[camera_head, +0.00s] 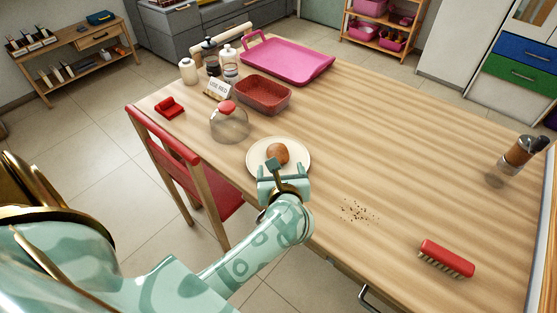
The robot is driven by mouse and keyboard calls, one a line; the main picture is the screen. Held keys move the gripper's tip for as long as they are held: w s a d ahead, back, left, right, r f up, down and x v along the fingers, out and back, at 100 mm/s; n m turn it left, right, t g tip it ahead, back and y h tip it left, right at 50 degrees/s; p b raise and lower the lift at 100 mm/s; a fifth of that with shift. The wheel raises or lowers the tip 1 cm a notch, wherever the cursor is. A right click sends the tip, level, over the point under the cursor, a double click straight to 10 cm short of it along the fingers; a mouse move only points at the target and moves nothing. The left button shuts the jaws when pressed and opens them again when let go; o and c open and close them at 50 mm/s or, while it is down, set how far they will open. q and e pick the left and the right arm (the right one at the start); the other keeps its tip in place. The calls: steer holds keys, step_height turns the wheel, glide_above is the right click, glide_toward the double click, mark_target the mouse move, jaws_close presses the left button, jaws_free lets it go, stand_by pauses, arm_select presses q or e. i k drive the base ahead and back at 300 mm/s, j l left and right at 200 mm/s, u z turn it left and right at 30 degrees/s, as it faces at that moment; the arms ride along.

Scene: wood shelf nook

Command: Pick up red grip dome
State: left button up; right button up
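The dome (230,126) is a clear cover with a red grip (227,106) on top. It stands upright on the wooden table, near the edge by the red chair. My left gripper (285,170) is to the right of the dome and nearer to me, apart from it. It is over the near rim of a pale plate (300,150) that holds a round brown bun (278,153). Its fingers look spread apart, with nothing seen between them. My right gripper is not in view.
Beyond the dome are a red-brown tray (264,94), a small sign (217,89), several bottles and a pink tray (290,61). A red item (170,107) lies left. Crumbs (357,211), a red brush (446,257) and a shaker (520,151) are right. A red chair (165,135) stands at the edge.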

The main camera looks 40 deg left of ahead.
mark_target(229, 124)
steer(key=u, duration=1.45)
steer(key=i+l+z, duration=0.15)
steer(key=i+z, duration=0.45)
steer(key=i, duration=0.15)
